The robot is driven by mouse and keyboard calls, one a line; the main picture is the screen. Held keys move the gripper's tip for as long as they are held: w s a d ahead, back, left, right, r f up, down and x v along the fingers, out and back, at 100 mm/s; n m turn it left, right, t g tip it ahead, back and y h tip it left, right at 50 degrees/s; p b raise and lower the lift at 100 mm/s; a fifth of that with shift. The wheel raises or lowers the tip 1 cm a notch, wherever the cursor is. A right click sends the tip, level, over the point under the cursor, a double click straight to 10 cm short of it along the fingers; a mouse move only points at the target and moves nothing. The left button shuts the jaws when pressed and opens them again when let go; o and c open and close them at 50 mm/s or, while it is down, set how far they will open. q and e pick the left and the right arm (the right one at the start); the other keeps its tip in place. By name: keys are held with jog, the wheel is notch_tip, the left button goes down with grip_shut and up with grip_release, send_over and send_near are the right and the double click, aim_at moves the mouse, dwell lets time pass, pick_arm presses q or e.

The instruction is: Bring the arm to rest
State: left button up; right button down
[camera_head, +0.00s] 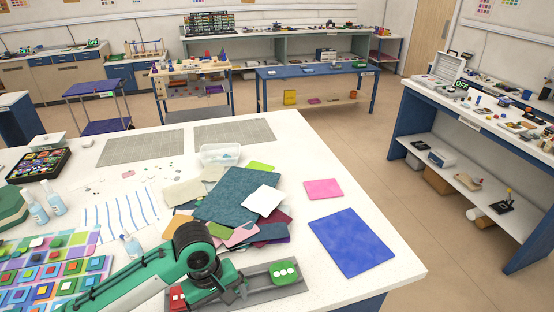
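My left arm comes in from the bottom left, green and grey with a black round joint, low over the front of the white table. My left gripper (238,292) is small and partly hidden by the wrist, over a grey tray (258,290) at the table's front. A green piece with white dots (284,272) lies at the tray's right end, to the right of the gripper. A red piece (177,298) shows at the left end, beside the wrist. I cannot tell whether the fingers are open or touch anything. My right gripper is not in view.
A blue sheet (353,243) and a pink sheet (323,189) lie apart to the right. Small bottles (53,199) and a colourful tile board (50,268) are at left. The table's right edge is clear.

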pick_arm(q)
jog(key=s+d+f+m+t+h, duration=0.3)
jog(key=s+f+m, duration=0.15)
jog(key=s, duration=0.25)
jog(key=s+a+f+m+t+y, duration=0.2)
jog(key=s+a+f+m+y, duration=0.15)
jog(key=s+a, duration=0.8)
notch_tip(320, 180, down, 33)
jog(key=w+a+g+y+b, duration=0.1)
jog(key=a+g+b, duration=0.1)
jog(key=s+a+f+g+b, duration=0.1)
jog(key=s+a+f+b, duration=0.1)
jog(key=s+f, duration=1.6)
notch_tip(320, 180, down, 4)
jog(key=shift+a+r+m+b, duration=0.15)
jog(key=shift+a+m+b, duration=0.2)
jog(key=shift+a, duration=0.2)
jog(key=shift+s+a+f, duration=0.1)
jog(key=shift+s+f, duration=0.1)
jog(key=shift+s, duration=0.3)
jog(key=shift+c, duration=0.5)
